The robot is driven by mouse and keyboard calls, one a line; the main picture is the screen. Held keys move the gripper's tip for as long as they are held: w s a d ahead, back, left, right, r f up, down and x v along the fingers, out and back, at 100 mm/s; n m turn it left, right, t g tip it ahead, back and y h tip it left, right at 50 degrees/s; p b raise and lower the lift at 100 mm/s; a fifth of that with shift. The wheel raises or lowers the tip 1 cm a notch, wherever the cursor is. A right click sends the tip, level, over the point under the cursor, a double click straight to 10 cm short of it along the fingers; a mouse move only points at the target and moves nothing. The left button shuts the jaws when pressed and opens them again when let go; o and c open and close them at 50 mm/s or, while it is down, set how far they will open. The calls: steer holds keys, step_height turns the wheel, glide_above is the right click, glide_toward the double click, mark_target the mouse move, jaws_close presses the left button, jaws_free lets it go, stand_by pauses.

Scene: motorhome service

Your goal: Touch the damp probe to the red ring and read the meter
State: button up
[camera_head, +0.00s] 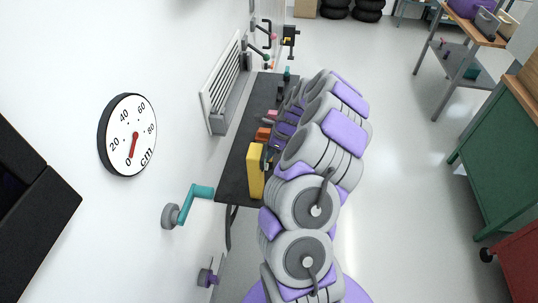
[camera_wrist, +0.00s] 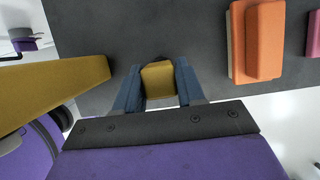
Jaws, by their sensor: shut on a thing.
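In the wrist view my gripper (camera_wrist: 158,68) has its two blue fingers shut on a small yellow block (camera_wrist: 159,84), over the dark bench top. I cannot tell whether this block is the damp probe. A larger yellow block (camera_wrist: 50,92) is at the left, apart from the fingers; a tall yellow block (camera_head: 255,171) also shows at the near end of the bench in the head view. My arm hides most of the gripper there. I see no red ring and no damp meter readout. A round wall dial (camera_head: 128,135) marked cm has its red needle near 0.
The dark bench (camera_head: 236,172) runs along the white wall, below a louvred panel (camera_head: 223,83). Orange blocks (camera_wrist: 257,40) lie right of my gripper. A teal crank (camera_head: 187,203) sticks out from the wall. A green cabinet (camera_head: 500,150) stands at the right; the floor between is clear.

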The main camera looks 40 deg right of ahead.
steer(key=shift+a, duration=0.15)
steer(key=shift+c, duration=0.6)
steer(key=shift+r, duration=0.1)
steer(key=shift+r, duration=0.55)
step_height(320, 180, up, 9)
steer(key=shift+f+p, duration=0.1)
steer(key=shift+p, duration=0.95)
